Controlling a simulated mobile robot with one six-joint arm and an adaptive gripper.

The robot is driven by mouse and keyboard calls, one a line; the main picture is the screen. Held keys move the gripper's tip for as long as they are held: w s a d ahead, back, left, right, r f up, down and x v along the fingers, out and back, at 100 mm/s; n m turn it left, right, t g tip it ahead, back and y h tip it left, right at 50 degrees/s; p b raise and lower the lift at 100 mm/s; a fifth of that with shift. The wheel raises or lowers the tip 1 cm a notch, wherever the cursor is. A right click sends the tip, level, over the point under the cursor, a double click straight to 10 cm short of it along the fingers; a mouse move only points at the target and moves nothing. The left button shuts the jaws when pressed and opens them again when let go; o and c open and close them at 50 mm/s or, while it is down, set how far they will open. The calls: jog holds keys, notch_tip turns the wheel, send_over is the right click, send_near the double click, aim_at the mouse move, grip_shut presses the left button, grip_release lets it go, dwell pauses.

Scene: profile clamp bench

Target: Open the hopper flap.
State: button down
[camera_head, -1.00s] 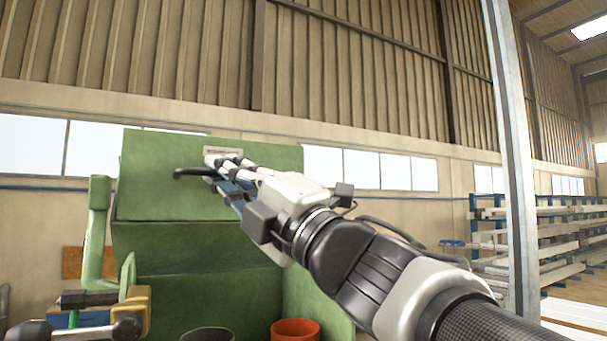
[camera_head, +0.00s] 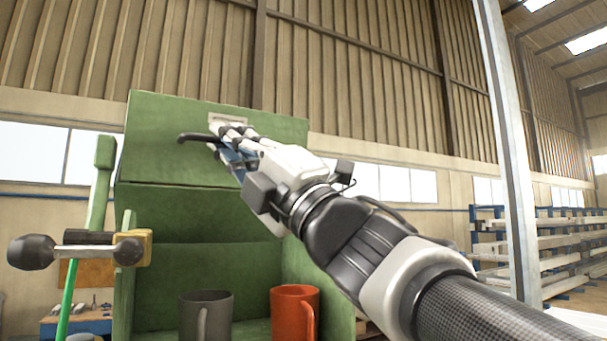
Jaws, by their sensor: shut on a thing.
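The hopper flap (camera_head: 155,160) is the upper green panel of a green box, with a pale plate near its top edge. It looks upright or slightly tilted; its exact angle is hard to judge. A dark handle (camera_head: 187,138) sticks out to the left at the flap's upper part. My gripper (camera_head: 220,140) is shut on this handle, with its fingers over the handle's right part and hiding it. Below the flap, the green hopper body (camera_head: 210,265) shows an open front with walls at both sides.
A grey mug (camera_head: 205,312) and a red mug (camera_head: 290,312) stand low in the green box. A clamp (camera_head: 90,250) with dark knobs stands at the left, close to the box. A pale post (camera_head: 508,150) and blue racks (camera_head: 540,225) are at the right.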

jog(key=shift+s+d+f+n+g+y+b, duration=0.15)
jog(key=shift+f+n+g+y+b, duration=0.25)
jog(key=shift+b, duration=0.8)
jog(key=shift+s+f+n+g+y+b, duration=0.15)
jog(key=shift+n+y+b, duration=0.45)
jog(key=shift+b, duration=0.6)
jog(key=shift+s+d+f+n+g+y+b, duration=0.15)
jog(key=shift+f+n+y+b, duration=0.25)
jog(key=shift+b, duration=0.8)
jog(key=shift+r, duration=0.25)
jog(key=c, duration=2)
grip_release()
jog(key=shift+s, duration=0.1)
